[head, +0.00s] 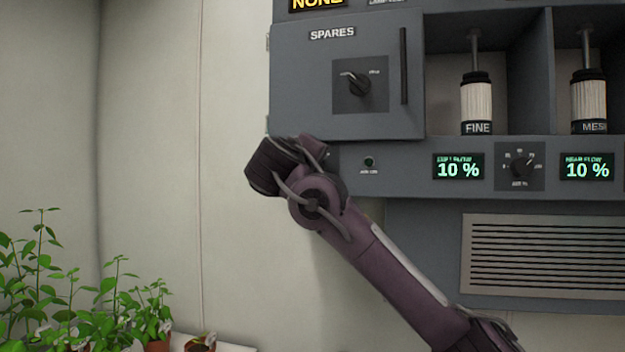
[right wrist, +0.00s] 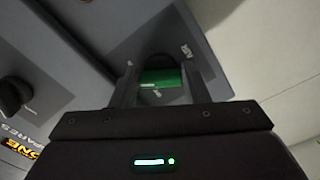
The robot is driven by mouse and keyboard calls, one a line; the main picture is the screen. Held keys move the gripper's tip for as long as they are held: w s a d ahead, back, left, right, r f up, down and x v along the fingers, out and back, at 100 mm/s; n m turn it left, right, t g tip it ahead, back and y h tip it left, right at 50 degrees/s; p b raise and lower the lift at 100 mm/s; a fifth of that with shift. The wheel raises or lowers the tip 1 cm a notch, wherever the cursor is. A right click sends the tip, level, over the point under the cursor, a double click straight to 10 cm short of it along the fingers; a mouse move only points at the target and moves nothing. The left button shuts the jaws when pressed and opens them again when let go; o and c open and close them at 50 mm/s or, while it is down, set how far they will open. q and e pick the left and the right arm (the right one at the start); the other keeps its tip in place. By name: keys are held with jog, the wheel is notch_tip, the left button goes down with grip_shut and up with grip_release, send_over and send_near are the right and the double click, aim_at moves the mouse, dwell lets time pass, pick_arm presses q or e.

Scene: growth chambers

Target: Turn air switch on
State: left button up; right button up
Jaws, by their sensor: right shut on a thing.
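The air switch (right wrist: 160,78) shows in the right wrist view as a dark piece with a green face, on a dark plate with a small label that seems to read "AIR". My right gripper (right wrist: 160,92) has one finger on each side of it and is shut on it. In the head view my right arm reaches up from the lower right to the panel's left end. There its wrist hides the switch and the fingers. A small round dark green lamp (head: 369,162) sits just right of the wrist; its label is too small to read. My left gripper is not in view.
The SPARES door (head: 300,80) with a black knob (head: 356,84) is just above my wrist. To the right are a flow knob (head: 519,165), two displays reading 10 %, and the FINE (head: 477,105) and MESH cylinders. Potted plants (head: 100,310) stand at lower left.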

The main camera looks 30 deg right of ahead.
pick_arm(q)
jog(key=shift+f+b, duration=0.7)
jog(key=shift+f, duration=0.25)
pick_arm(e)
jog(key=shift+w+f+m, duration=0.1)
jog(key=shift+f+m, duration=0.05)
jog(key=shift+m, duration=1.05)
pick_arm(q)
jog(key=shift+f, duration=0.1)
pick_arm(e)
jog(key=o, duration=1)
